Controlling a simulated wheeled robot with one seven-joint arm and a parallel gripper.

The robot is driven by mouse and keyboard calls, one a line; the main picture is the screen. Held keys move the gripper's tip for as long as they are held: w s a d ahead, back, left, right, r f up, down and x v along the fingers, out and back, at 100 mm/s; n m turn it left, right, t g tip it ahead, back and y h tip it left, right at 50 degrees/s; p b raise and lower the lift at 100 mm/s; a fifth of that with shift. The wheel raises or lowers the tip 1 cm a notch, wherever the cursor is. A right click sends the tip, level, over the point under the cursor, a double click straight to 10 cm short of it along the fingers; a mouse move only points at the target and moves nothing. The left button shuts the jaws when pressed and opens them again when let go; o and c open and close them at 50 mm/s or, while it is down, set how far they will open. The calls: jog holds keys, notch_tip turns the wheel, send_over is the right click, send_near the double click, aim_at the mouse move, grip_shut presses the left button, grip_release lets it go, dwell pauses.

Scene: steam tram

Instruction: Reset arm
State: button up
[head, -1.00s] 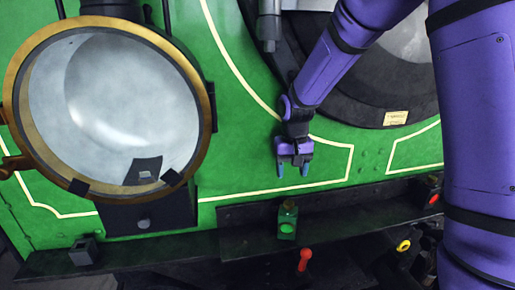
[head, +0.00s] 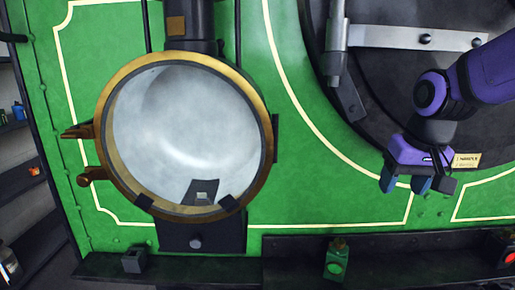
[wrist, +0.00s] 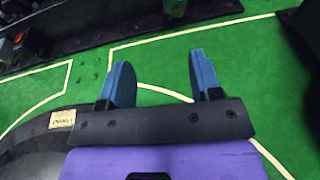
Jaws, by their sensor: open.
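My gripper (head: 405,185) is at the right in the head view, in front of the tram's green front plate and the lower edge of the round dark door. Its two blue fingers are apart and nothing is between them. In the wrist view the open fingers (wrist: 160,80) point toward the green panel (wrist: 150,60), with clear space between them. My purple arm enters from the right edge.
A large brass-rimmed headlamp (head: 258,90) fills the left middle. A dark ledge (head: 200,268) runs below, bearing a small green lamp (head: 335,262) and a red-lensed lamp (head: 508,258). Shelves (head: 18,182) stand at the far left. A small label (wrist: 62,119) is on the round door.

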jog(key=s+d+r+t, duration=0.1)
jog(key=s+r, duration=0.1)
jog(key=s, duration=0.5)
jog(key=s+d+r+t, duration=0.1)
jog(key=s, duration=0.6)
jog(key=shift+s+d+r, duration=0.2)
jog(key=shift+s+r, duration=0.1)
jog(key=shift+r, duration=0.05)
jog(key=shift+r, duration=0.15)
